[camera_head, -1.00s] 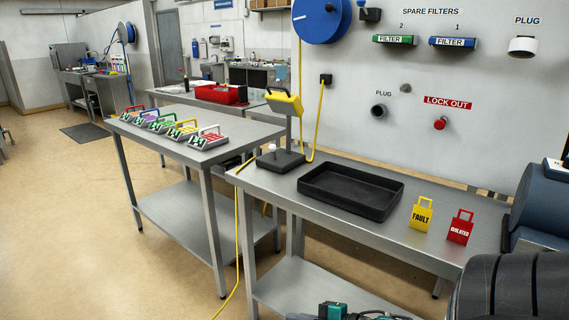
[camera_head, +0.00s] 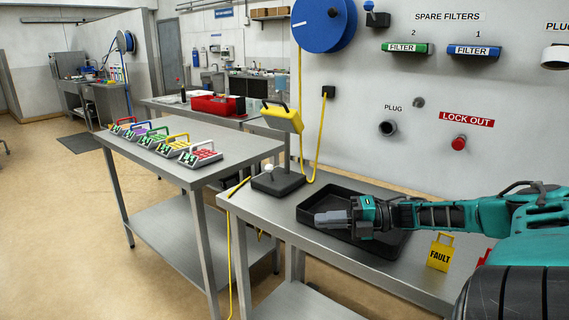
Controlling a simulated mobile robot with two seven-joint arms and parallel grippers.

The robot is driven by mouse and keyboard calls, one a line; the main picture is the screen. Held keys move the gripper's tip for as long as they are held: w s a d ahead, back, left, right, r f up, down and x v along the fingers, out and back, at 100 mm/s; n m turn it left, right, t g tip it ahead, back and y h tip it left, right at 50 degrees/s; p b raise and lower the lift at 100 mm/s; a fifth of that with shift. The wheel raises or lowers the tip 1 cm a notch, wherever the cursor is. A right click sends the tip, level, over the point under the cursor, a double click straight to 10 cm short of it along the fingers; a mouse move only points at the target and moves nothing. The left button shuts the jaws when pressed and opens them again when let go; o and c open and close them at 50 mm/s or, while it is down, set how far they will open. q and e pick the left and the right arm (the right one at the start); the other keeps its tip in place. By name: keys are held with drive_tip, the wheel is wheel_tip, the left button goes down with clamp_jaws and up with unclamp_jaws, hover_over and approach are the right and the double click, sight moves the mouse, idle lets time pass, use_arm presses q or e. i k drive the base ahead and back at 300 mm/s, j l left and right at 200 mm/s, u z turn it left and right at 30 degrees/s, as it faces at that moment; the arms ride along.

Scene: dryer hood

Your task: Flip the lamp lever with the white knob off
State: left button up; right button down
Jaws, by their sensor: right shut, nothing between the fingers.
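The yellow lamp (camera_head: 283,117) stands on a post above a dark base (camera_head: 278,183) at the left end of the near table. A small white knob (camera_head: 269,168) shows on the base; the tilt of its lever is too small to tell. My right gripper (camera_head: 322,218) is shut and empty. It points left over the black tray (camera_head: 312,194), to the right of the lamp base and nearer to me, apart from it. My left gripper is not in view.
A yellow cable (camera_head: 322,130) hangs from the wall behind the lamp. A yellow FAULT tag (camera_head: 440,252) stands right of the tray, below my right arm. A side table (camera_head: 228,146) holds several coloured devices on the left.

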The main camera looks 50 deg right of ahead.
sight(269, 168)
drive_tip(key=i+l, duration=0.15)
drive_tip(key=l, duration=0.2)
drive_tip(key=i+l, duration=0.35)
drive_tip(key=l, duration=0.3)
drive_tip(key=i+l, duration=0.15)
drive_tip(key=l, duration=0.15)
